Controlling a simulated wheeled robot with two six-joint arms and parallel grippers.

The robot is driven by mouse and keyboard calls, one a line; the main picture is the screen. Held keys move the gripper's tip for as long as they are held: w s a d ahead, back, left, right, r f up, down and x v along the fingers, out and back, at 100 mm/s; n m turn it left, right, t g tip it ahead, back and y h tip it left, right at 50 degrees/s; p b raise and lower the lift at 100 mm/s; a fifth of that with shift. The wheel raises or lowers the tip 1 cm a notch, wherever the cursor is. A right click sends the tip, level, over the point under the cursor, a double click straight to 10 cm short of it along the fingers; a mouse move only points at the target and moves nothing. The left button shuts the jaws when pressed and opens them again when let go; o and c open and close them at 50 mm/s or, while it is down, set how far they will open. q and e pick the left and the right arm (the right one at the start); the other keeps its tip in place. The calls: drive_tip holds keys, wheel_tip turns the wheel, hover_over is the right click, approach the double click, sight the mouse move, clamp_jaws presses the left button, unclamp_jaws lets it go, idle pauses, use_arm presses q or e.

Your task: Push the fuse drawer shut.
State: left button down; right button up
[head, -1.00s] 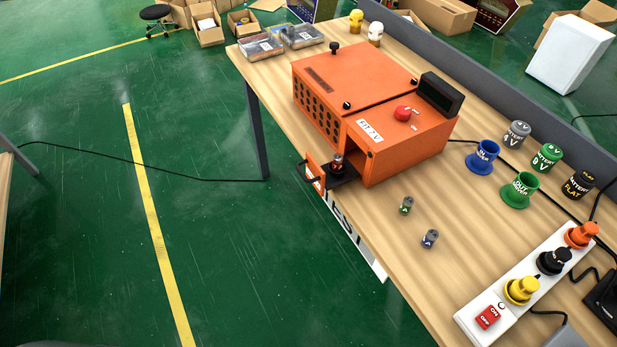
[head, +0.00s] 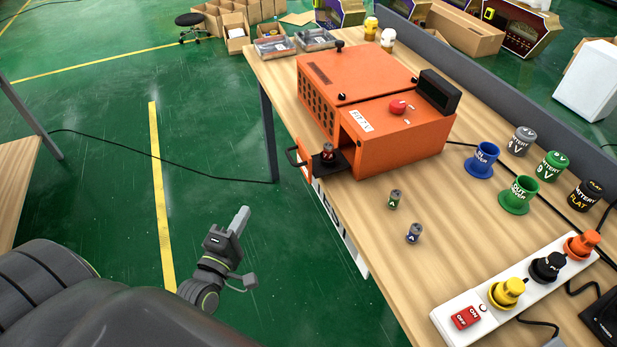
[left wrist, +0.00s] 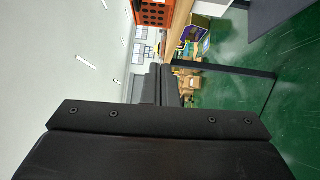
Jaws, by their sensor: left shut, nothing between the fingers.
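The fuse drawer (head: 330,163) sticks out of the front of the orange machine (head: 395,140). Its orange front panel has a black handle (head: 294,157) and reaches past the table's left edge. A dark fuse with a red band (head: 327,151) stands upright in it. My left gripper (head: 241,217) is shut and empty, out over the floor, below and to the left of the drawer and apart from it. In the left wrist view, part of the orange machine (left wrist: 155,14) shows at the top. My right gripper is not in view.
Two small fuses, one green-marked (head: 394,199) and one blue-marked (head: 413,233), stand on the table before the machine. Blue (head: 481,160) and green (head: 518,195) cups and several battery cans are to the right. A white power strip (head: 455,309) lies at the front. Space left of the drawer is free.

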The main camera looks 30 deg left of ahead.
sight(327, 150)
use_arm(q)
drive_tip(key=w+d+r+p, duration=0.1)
drive_tip(key=w+r+p, duration=0.1)
drive_tip(key=w, duration=0.4)
drive_tip(key=w+d+r+p, duration=0.1)
drive_tip(key=w+r+p, duration=0.1)
drive_tip(key=w+p, duration=0.2)
drive_tip(key=w, duration=0.3)
drive_tip(key=shift+w+d+r+n+t, duration=0.15)
drive_tip(key=shift+d+r+n+t, duration=0.2)
drive_tip(key=shift+r+n+t, duration=0.05)
drive_tip(key=w+d, duration=0.3)
drive_tip(key=w, duration=0.1)
drive_tip(key=w+d, duration=0.4)
drive_tip(key=shift+w+d, duration=0.35)
drive_tip(key=shift+w, duration=0.05)
drive_tip(key=shift+s+r, duration=0.1)
drive_tip(key=shift+r, duration=0.05)
